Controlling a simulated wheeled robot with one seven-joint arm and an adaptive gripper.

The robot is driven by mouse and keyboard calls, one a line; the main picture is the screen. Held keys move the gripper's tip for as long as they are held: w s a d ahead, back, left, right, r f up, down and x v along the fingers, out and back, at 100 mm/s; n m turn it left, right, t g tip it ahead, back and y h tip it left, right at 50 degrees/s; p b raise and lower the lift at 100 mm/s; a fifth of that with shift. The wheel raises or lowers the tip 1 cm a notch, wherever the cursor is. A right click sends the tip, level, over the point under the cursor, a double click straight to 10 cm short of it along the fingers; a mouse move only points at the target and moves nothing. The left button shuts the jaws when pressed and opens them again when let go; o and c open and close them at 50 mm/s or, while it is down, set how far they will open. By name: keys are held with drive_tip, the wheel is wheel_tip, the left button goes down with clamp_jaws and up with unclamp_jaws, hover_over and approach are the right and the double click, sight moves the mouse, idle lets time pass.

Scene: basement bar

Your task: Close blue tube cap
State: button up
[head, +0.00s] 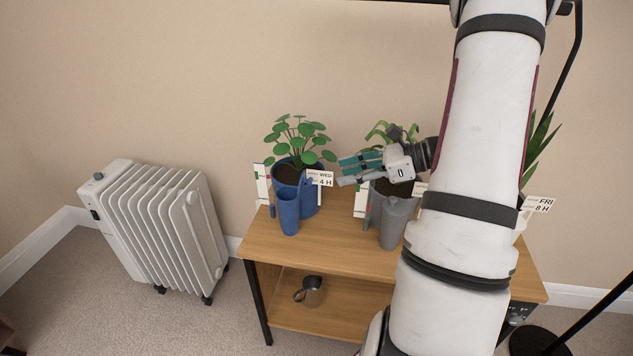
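A blue pot (307,202) with a round-leaved plant stands at the left of the wooden table. A blue tube (288,213) stands upright at its front left. The tube's top shows a dark opening; I cannot clearly make out a separate cap. My gripper (346,171) is in the air to the right of the blue pot, pointing left. Its teal-padded finger and grey finger look apart, with nothing seen between them. It is higher than the tube and apart from it.
A grey pot with a grey tube (393,221) stands right of the blue one, partly behind my arm. A white label (320,178) stands beside the blue pot. A metal mug (312,291) lies on the lower shelf. A radiator (165,228) stands left of the table (330,252).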

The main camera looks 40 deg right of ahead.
drive_tip(key=b+x, duration=0.1)
drive_tip(key=x, duration=0.7)
drive_tip(key=shift+f, duration=0.1)
clamp_jaws()
